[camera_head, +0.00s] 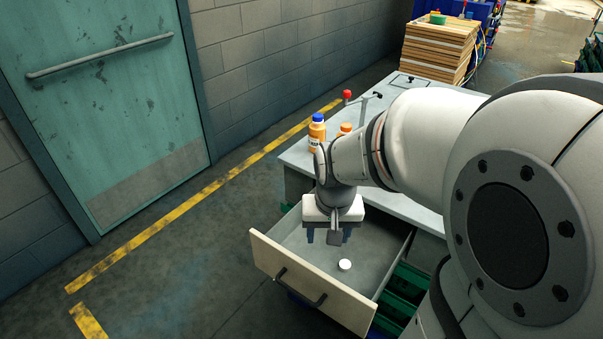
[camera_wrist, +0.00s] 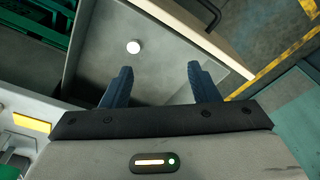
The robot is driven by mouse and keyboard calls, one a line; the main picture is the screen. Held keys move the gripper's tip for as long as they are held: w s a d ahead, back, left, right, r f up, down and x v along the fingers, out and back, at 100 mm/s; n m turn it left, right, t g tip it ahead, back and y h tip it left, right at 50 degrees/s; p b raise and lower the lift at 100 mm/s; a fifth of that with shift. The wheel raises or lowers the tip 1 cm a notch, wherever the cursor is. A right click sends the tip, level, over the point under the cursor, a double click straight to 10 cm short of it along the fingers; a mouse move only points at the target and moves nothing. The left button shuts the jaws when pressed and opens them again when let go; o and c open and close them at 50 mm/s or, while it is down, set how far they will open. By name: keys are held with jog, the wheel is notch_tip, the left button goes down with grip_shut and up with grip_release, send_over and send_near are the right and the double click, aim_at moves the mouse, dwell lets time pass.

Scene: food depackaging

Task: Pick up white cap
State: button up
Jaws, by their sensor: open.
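The white cap (camera_head: 345,265) is a small round disc lying on the grey floor of the open drawer (camera_head: 310,243). In the wrist view the cap (camera_wrist: 133,47) lies beyond the fingertips, nearer the left finger. My gripper (camera_head: 325,237) hangs above the drawer, to the left of the cap and apart from it. In the wrist view its two dark blue fingers (camera_wrist: 157,72) are spread wide with nothing between them. The drawer also shows in the wrist view (camera_wrist: 170,70).
A bottle with a blue cap (camera_head: 317,131) and an orange-capped container (camera_head: 345,128) stand on the worktop (camera_head: 298,154). The drawer front (camera_head: 310,283) with its dark handle bounds the near side. Green crates (camera_head: 400,292) sit under the worktop. The drawer floor around the cap is clear.

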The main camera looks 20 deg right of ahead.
aim_at(345, 264)
jog(key=w+d+f+m, duration=0.1)
jog(key=w+d+f, duration=0.1)
jog(key=f, duration=0.2)
jog(key=w+d+f+m+g+p, duration=0.1)
jog(key=w+d+f+m, duration=0.1)
jog(key=f, duration=0.3)
jog(key=w+d+f+m, duration=0.1)
jog(key=w+d+f, duration=0.1)
jog(key=d+f, duration=0.2)
jog(key=shift+d+f+m+g, duration=0.15)
jog(key=shift+f+m+g, duration=0.15)
jog(key=shift+f+m, duration=0.1)
jog(key=shift+s+f+p, duration=0.2)
jog(key=shift+f+p, duration=0.35)
jog(key=shift+f, duration=3.05)
jog(key=shift+c, duration=0.4)
jog(key=c, duration=1)
jog(key=shift+o, duration=0.2)
jog(key=shift+r, duration=0.15)
